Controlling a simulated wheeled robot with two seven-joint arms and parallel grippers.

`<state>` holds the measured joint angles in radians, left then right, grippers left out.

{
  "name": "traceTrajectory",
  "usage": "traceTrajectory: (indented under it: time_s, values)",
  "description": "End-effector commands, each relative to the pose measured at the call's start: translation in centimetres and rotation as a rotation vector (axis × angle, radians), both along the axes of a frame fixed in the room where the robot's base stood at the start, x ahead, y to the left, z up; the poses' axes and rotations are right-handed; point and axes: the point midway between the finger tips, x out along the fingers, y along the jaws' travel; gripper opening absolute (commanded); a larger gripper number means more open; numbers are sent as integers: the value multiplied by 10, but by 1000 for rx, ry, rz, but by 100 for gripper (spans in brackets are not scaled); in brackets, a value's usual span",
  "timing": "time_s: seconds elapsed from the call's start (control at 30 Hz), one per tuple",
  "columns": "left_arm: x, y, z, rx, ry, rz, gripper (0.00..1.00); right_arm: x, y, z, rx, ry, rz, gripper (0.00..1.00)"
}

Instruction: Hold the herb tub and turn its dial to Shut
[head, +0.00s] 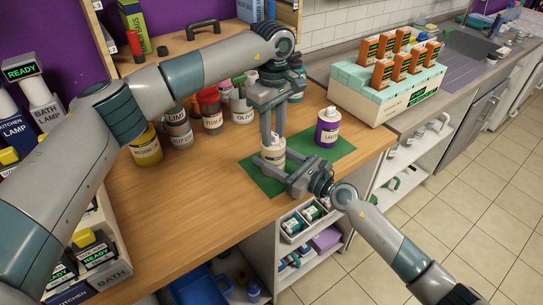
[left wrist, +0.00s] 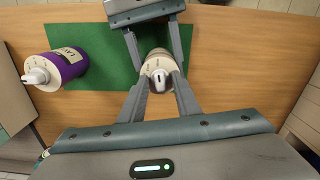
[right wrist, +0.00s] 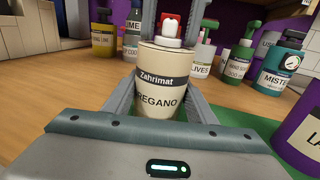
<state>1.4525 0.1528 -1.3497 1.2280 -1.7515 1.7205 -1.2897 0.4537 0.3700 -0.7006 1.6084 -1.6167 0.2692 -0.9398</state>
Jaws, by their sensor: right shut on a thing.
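The herb tub (head: 273,154) is cream with a dark label reading Zahrimat and OREGANO in the right wrist view (right wrist: 160,88). It stands upright on a green mat (head: 343,151). My right gripper (head: 279,166) is shut on its sides, low from the front. The white dial (left wrist: 160,77) on its top also shows in the right wrist view (right wrist: 169,32); I cannot read its setting marks. My left gripper (head: 272,138) points down over the tub, open. In the left wrist view its two fingertips (left wrist: 161,82) lie either side of the dial, apart from it.
A purple tub (head: 327,131) with a white top stands right of the herb tub on the mat. Several jars, among them a grey-lidded one (head: 178,130), stand behind. A crate of orange boxes (head: 380,99) is at the right. The wooden counter (head: 190,195) is clear at front left.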

Motion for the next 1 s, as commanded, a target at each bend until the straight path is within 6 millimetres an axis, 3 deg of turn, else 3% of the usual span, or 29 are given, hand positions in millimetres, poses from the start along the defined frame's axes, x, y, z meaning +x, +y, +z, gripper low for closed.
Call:
traceTrajectory:
  time_s: [0.17, 0.3, 0.53, 0.8, 1.0]
  values:
    - [0, 0, 0, 0, 0, 0, 30, 0, 0, 0, 0, 0, 0, 24]
    - [0, 0, 0, 0, 0, 0, 1, 0, 0, 0, 0, 0, 0, 24]
    - [0, 0, 0, 0, 0, 34, 1, 0, 0, 0, 0, 0, 0, 24]
    - [0, 0, 0, 0, 1, 245, 1, 0, 0, 0, 0, 0, 0, 24]
    - [0, 0, 0, 0, 1, 303, 1, 0, 0, 0, 0, 0, 0, 24]
